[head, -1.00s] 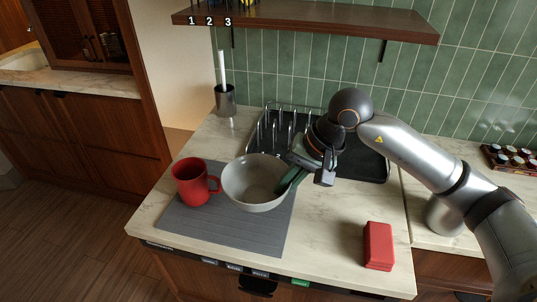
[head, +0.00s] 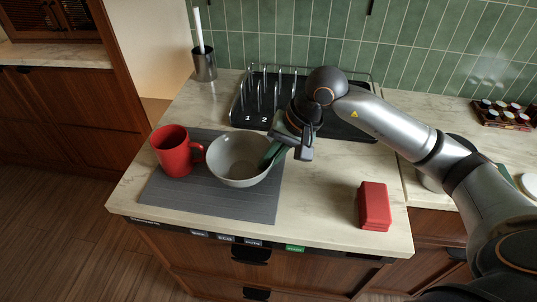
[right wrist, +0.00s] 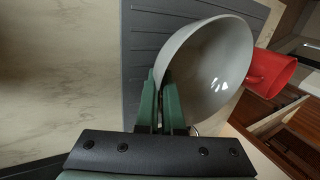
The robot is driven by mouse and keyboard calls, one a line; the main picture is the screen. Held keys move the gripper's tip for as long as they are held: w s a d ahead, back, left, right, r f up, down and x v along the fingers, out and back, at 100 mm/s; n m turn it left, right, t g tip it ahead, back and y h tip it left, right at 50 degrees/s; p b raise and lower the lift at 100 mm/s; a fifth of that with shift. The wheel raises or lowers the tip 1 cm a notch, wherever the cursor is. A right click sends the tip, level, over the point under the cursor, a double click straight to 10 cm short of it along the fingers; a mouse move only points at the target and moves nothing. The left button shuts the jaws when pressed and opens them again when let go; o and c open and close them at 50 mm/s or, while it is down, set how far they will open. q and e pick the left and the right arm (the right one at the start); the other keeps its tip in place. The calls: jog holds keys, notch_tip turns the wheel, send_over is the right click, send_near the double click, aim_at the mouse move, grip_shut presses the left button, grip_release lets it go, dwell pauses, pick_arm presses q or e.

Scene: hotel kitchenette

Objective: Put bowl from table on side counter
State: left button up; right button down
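A grey bowl (head: 228,166) is at the grey placemat (head: 170,205) on the marble-topped counter. My right gripper (head: 272,155) is at the bowl's right rim. In the right wrist view, its two green fingers (right wrist: 160,100) stand close together with the wall of the bowl (right wrist: 215,60) between them, one finger inside and one outside. They look shut on the rim. I cannot tell whether the bowl's base touches the placemat. My left gripper is not in view.
A red mug (head: 172,152) stands close left of the bowl. A red block (head: 373,205) lies to the right. A black dish rack (head: 350,128) and a metal cup (head: 204,65) are behind. Other marble counters are at far left (head: 50,50) and right, which holds a spice rack (head: 503,114).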

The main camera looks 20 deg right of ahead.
jog(key=shift+f+b, duration=0.4)
jog(key=shift+f, duration=0.15)
dwell(0.4)
jog(key=c, duration=1)
grip_release()
jog(key=shift+o, duration=0.2)
